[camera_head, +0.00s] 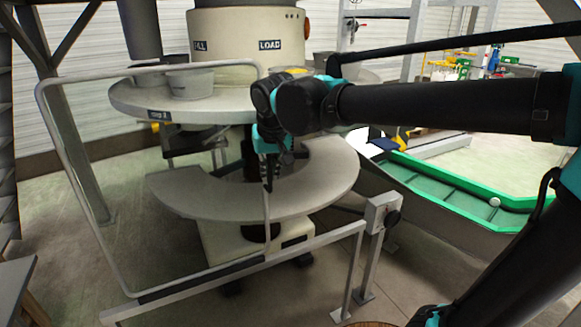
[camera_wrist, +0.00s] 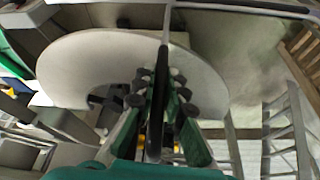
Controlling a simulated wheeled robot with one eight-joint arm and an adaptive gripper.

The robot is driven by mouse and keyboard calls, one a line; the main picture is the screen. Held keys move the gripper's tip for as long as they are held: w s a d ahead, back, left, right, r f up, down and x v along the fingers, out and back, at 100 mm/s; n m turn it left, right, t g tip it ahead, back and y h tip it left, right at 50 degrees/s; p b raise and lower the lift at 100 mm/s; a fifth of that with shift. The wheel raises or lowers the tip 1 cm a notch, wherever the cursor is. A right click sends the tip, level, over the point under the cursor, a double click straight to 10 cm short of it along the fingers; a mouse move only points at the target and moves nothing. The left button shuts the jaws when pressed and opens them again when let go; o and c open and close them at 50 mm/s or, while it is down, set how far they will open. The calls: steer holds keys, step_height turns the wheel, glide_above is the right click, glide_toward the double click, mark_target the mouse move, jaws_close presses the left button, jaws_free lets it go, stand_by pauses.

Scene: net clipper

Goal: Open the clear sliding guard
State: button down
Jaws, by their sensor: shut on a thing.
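The clear sliding guard (camera_head: 72,180) is a see-through panel in a rounded grey tube frame, standing upright in front of the round machine. Its right upright post reaches my gripper (camera_head: 270,172). In the wrist view, my gripper (camera_wrist: 156,100) is shut around a long black handle (camera_wrist: 155,135) in line with the guard's thin grey post (camera_wrist: 167,22). The guard's lower edge meets a grey rail (camera_head: 310,240) that runs on to the right. The fingers hide part of the handle.
The machine has an upper round table (camera_head: 125,98) with grey cups (camera_head: 192,83) and a lower curved plate (camera_head: 190,195) behind the guard. A grey switch box (camera_head: 380,212) stands on a post at the rail's right end. A green conveyor (camera_head: 450,190) lies farther right.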

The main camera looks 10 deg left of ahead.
steer(key=shift+s+a, duration=0.7)
steer(key=shift+a, duration=0.3)
steer(key=c, duration=1.6)
jaws_free()
steer(key=shift+o, duration=0.2)
steer(key=shift+r, duration=0.1)
steer(key=v, duration=1.1)
steer(key=shift+s+d+r, duration=0.15)
steer(key=shift+s+r, duration=0.1)
steer(key=shift+r, duration=0.1)
